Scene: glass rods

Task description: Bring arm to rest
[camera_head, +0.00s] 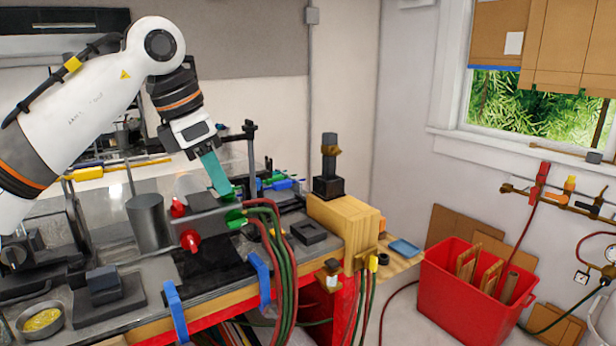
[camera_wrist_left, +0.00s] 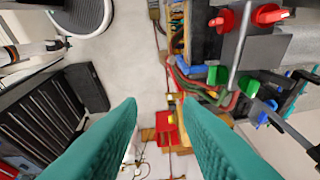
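My left arm comes in from the left in the head view. Its gripper (camera_head: 217,178) has teal fingers that point down, over the workbench (camera_head: 140,328) near a grey block with red and green knobs (camera_head: 208,225). In the left wrist view the two teal fingers of the gripper (camera_wrist_left: 160,103) stand well apart. Only the floor and distant things show between them, so the gripper is open and empty. The right gripper is in neither view. No glass rod can be made out for certain.
A grey cylinder (camera_head: 148,222) stands on the bench left of the knobbed block. Red and green hoses (camera_head: 285,270) hang over the bench edge. A yellow block (camera_head: 345,222) is at the bench's right end. A red bin (camera_head: 455,285) stands on the floor at right.

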